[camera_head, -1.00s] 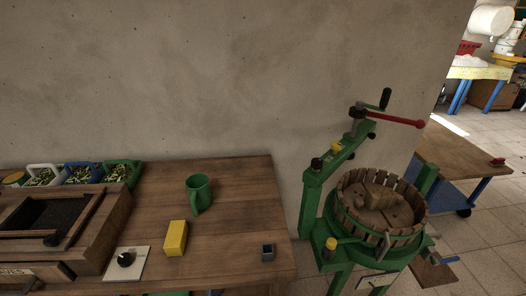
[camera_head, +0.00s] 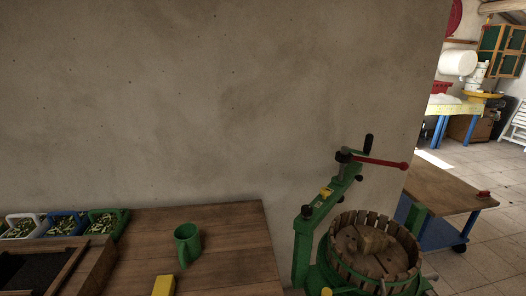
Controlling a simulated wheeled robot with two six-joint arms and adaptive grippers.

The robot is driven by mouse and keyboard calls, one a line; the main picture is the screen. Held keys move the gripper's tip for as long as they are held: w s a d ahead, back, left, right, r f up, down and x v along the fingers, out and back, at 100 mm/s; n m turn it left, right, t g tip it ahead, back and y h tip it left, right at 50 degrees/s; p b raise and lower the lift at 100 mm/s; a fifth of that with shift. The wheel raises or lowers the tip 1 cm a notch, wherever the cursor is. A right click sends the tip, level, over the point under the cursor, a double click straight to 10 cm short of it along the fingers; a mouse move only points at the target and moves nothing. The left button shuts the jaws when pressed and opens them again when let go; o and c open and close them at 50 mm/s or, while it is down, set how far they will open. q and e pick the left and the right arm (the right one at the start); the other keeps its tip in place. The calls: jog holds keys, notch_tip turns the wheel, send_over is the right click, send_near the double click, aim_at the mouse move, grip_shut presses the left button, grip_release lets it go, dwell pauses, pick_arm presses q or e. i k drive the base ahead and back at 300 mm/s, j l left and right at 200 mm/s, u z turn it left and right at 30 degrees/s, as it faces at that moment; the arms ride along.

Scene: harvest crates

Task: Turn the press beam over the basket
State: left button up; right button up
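The press stands at the right of the view. Its green press beam (camera_head: 330,200) runs from the green post (camera_head: 302,250) at the left, slanting up and back to the right. It carries a red handle (camera_head: 378,162) and a black grip (camera_head: 368,143) at its far end. The slatted wooden basket (camera_head: 343,262) is to the right of the beam, open at the top, with wooden blocks (camera_head: 372,240) inside. The beam's far end lies behind the basket, not across its middle. Neither of my grippers is in view.
A wall (camera_head: 200,100) stands behind. A blue cart with a wooden top (camera_head: 445,190) stands behind the press at the right. Tiled floor (camera_head: 490,240) is free there.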

aim_at(321, 208)
jog(key=i+l, duration=0.1)
jog(key=l, duration=0.45)
jog(key=i+l, duration=0.1)
jog(key=l, duration=0.4)
jog(key=i+l+u, duration=0.1)
jog(key=l, duration=1)
jog(key=i+u, duration=0.05)
